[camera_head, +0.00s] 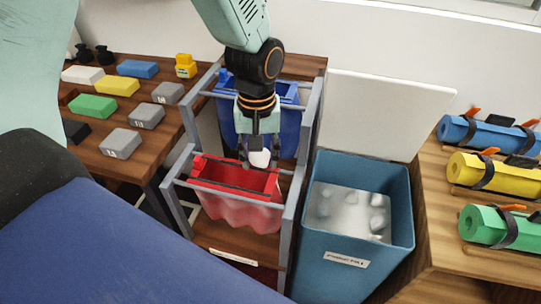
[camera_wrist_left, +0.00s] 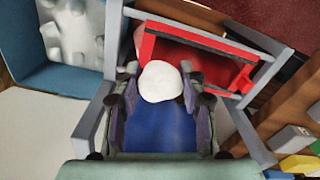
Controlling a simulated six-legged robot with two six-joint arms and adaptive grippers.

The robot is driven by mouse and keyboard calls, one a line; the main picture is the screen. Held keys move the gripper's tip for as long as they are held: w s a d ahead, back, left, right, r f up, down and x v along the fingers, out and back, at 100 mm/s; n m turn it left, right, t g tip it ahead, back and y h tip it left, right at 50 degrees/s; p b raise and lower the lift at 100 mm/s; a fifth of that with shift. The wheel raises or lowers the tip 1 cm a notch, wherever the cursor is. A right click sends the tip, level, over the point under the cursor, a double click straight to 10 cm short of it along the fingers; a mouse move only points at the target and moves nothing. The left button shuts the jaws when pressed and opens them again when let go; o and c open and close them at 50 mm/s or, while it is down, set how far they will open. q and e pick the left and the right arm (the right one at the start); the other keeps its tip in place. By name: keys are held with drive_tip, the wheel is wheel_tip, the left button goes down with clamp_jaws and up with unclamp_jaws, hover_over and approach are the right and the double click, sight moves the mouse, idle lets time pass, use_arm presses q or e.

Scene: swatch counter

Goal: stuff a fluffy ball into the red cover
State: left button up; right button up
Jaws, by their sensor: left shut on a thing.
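The red cover (camera_head: 240,213) hangs open-topped in a grey frame, in the middle of the head view. Its red rim shows at the top of the left wrist view (camera_wrist_left: 210,47). My left gripper (camera_head: 259,150) points down at the back edge of the red cover. It is shut on a white fluffy ball (camera_head: 260,158), which also shows between the fingers in the left wrist view (camera_wrist_left: 161,82). The ball overlaps the rim in both views; whether it touches the rim I cannot tell. My right gripper is not in view.
A blue cover (camera_head: 285,125) hangs in the frame behind the red one. A blue bin (camera_head: 399,245) with white filling stands at the right, its pale lid (camera_head: 385,110) raised. A table with coloured blocks (camera_head: 117,86) is at the left. Rolls (camera_head: 490,173) lie on the right counter.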

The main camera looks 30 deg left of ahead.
sight(255, 170)
use_arm(q)
drive_tip(key=a+n, duration=0.1)
drive_tip(key=n, duration=0.2)
drive_tip(key=shift+w+a, duration=0.25)
drive_tip(key=shift+a, duration=0.1)
drive_tip(key=shift+w+f+n, duration=0.1)
drive_tip(key=shift+n, duration=0.6)
wheel_tip(255, 170, down, 6)
drive_tip(key=b, duration=0.6)
drive_tip(key=o, duration=0.8)
drive_tip(key=o, duration=0.5)
